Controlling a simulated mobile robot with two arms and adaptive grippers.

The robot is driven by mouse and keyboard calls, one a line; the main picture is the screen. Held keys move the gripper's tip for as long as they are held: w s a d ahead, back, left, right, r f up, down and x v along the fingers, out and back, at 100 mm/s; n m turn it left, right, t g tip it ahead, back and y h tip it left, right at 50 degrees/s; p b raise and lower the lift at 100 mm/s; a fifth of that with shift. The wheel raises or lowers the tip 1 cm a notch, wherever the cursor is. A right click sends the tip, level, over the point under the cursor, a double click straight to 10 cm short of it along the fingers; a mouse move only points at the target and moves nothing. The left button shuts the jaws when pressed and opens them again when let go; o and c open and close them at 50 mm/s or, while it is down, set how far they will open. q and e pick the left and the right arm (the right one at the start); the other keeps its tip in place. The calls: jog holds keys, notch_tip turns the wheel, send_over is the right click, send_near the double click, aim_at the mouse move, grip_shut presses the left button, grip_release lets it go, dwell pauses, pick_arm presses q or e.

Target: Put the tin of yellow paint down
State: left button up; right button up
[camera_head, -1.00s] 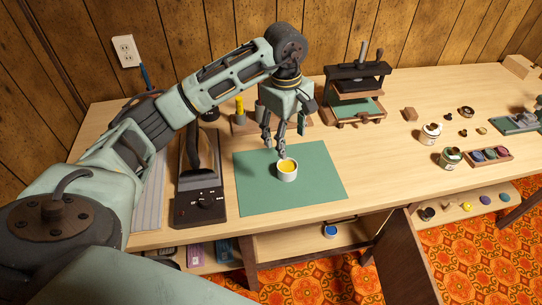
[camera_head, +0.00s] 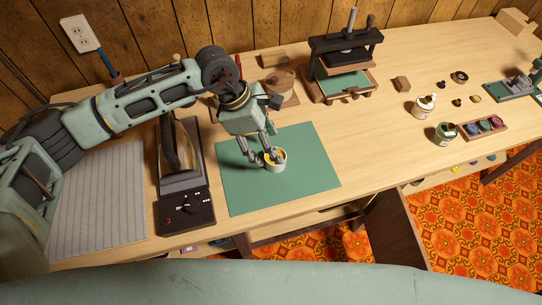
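The tin of yellow paint (camera_head: 275,168) is a small pale round tin with yellow showing in its open top. It is upright at about the middle of the green mat (camera_head: 310,184); from this angle I cannot tell whether its base touches the mat. My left gripper (camera_head: 267,160) points down at the tin. One fingertip is at the tin's left side and the other overlaps its top. The fingertips are apart, but I cannot tell whether they press on the tin. The fingers hide part of the paint. My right gripper is not in view.
A dark device with a control panel (camera_head: 183,212) stands left of the mat, beside a grey striped sheet (camera_head: 98,200). A small press (camera_head: 343,55) stands behind. Jars (camera_head: 444,133) and a tray of colours (camera_head: 484,127) are at right. Bare tabletop lies right of the mat.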

pick_arm(q)
jog(key=x, duration=0.1)
jog(key=p+x, duration=0.1)
jog(key=shift+a+f, duration=0.15)
jog(key=shift+f, duration=0.2)
jog(key=shift+x, duration=1.15)
jog(key=c, duration=0.9)
jog(key=shift+w, duration=0.1)
jog(key=c, duration=0.6)
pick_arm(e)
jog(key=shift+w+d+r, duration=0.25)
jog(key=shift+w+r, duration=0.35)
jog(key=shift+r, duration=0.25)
pick_arm(q)
jog(key=shift+r, duration=0.1)
